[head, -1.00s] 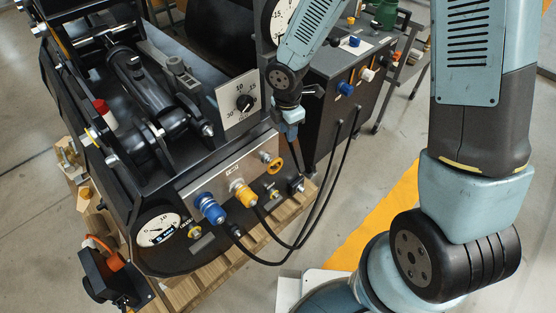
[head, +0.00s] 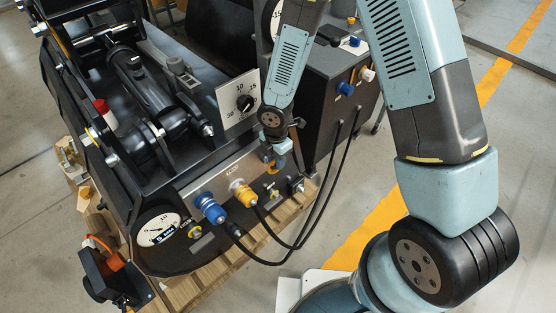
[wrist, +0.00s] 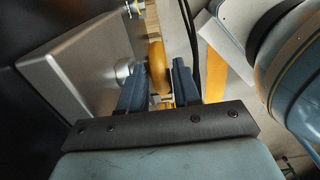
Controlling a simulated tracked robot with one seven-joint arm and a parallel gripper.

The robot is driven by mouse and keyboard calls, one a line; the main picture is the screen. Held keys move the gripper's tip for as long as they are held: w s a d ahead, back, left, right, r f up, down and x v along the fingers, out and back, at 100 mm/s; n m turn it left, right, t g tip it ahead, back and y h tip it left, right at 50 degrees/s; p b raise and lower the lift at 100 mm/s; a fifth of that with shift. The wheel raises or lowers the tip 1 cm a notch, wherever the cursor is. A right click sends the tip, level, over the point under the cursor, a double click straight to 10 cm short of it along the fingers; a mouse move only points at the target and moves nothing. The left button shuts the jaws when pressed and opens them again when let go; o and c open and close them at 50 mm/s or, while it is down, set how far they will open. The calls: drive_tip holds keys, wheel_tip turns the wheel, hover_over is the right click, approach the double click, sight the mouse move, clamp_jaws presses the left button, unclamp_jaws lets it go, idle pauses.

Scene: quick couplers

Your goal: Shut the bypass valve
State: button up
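The bypass valve's yellow handwheel (wrist: 156,62) stands out on a stem from a grey metal plate (wrist: 75,65) in the wrist view. My gripper (wrist: 157,72) is open, with one dark blue finger on each side of the wheel's near part. A gap shows at the right finger; I cannot tell whether the left one touches. In the head view my gripper (head: 277,160) is at the right end of the metal plate and hides most of the yellow wheel.
A blue coupler (head: 210,208) and a yellow coupler (head: 243,193) stick out left of the valve. Black hoses (head: 325,190) hang in loops to the right. A gauge (head: 158,229) and a dial plate (head: 239,101) are on the same machine.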

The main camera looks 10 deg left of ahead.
drive_tip(key=shift+f, duration=0.4)
